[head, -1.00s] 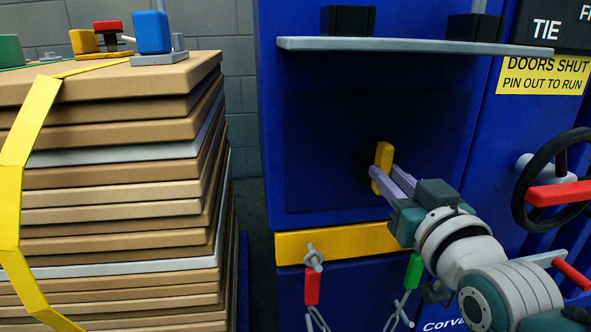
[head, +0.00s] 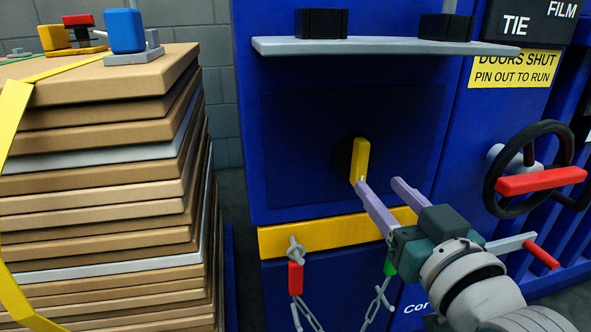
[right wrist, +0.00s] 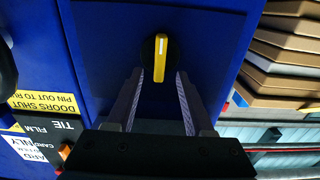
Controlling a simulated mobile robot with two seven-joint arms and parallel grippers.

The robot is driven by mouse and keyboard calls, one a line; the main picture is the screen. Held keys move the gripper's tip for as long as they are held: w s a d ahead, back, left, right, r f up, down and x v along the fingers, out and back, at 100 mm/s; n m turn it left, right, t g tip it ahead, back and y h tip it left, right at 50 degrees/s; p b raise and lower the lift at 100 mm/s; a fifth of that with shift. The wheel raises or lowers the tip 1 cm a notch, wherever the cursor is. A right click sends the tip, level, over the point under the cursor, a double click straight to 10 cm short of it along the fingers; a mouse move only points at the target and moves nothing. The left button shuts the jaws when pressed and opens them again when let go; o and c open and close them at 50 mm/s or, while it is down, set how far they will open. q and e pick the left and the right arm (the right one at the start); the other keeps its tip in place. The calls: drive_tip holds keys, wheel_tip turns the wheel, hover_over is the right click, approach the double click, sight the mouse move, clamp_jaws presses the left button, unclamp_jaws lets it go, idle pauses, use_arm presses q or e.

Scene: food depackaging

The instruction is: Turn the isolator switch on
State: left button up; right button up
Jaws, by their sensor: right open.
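The isolator switch is a yellow handle (head: 360,159) on a dark round base, set in the dark blue panel of the machine. In the head view the handle stands close to upright. It also shows in the right wrist view (right wrist: 160,58), with a white stripe at one end. My right gripper (head: 378,182) is open, its two purple fingers in front of the panel, just below and right of the handle. In the right wrist view the handle lies beyond the fingertips, in line with the gap between them. Nothing is between the fingers. My left gripper is not in view.
A grey shelf (head: 385,46) with black blocks juts out above the panel. A yellow bar (head: 330,232) with hanging chained pins runs below. A black handwheel (head: 495,185) with a red bar is at right. A strapped cardboard stack (head: 100,170) stands at left.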

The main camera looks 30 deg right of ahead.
drive_tip(key=shift+p+v, duration=0.35)
drive_tip(key=shift+v, duration=1.65)
